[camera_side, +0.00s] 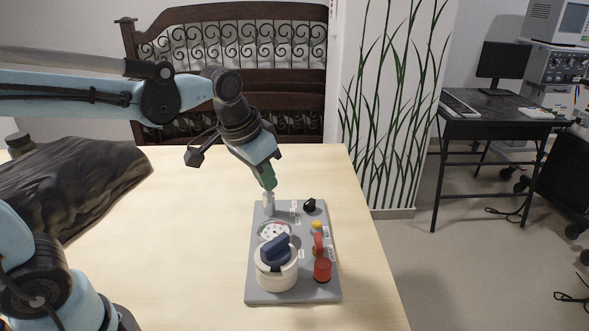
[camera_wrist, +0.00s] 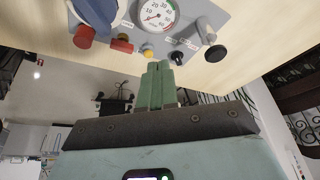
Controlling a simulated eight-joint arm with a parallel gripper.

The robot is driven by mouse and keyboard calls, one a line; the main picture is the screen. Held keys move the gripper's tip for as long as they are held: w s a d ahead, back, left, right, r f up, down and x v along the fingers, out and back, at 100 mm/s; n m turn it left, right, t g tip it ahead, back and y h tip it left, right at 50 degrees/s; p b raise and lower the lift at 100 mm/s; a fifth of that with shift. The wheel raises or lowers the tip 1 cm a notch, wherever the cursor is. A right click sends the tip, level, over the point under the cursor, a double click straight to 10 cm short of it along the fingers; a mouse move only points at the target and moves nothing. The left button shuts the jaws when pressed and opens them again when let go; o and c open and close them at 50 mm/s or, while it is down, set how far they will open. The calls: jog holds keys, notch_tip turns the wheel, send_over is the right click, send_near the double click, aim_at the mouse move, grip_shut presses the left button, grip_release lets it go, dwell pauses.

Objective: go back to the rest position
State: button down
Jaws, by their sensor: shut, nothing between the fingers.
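My gripper (camera_side: 269,185) points down over the far left corner of a grey control panel (camera_side: 258,297). Its green fingers are together and empty; they also show shut in the wrist view (camera_wrist: 159,68). In the side view the tips appear just above a small pale grey lever (camera_side: 268,204); I cannot tell whether they touch it. The panel carries a round gauge (camera_side: 274,229), a white drum with a blue handle (camera_side: 275,255), a red cylinder (camera_side: 322,270), a yellow button (camera_side: 316,226) and a black knob (camera_side: 309,205).
The panel lies on a light wooden table (camera_side: 200,230). A dark draped bundle (camera_side: 75,180) lies at the table's left. The tabletop between bundle and panel is clear. A dark wooden bench back (camera_side: 235,60) and a black desk (camera_side: 495,115) stand beyond.

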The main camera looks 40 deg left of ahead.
jog(key=s+a+f+n+t, duration=0.1)
jog(key=s+a+f+t, duration=0.1)
jog(key=s, duration=0.5)
jog(key=shift+s+f+t, duration=0.2)
jog(key=shift+t, duration=0.3)
jog(key=shift+a, duration=0.1)
dwell(1.1)
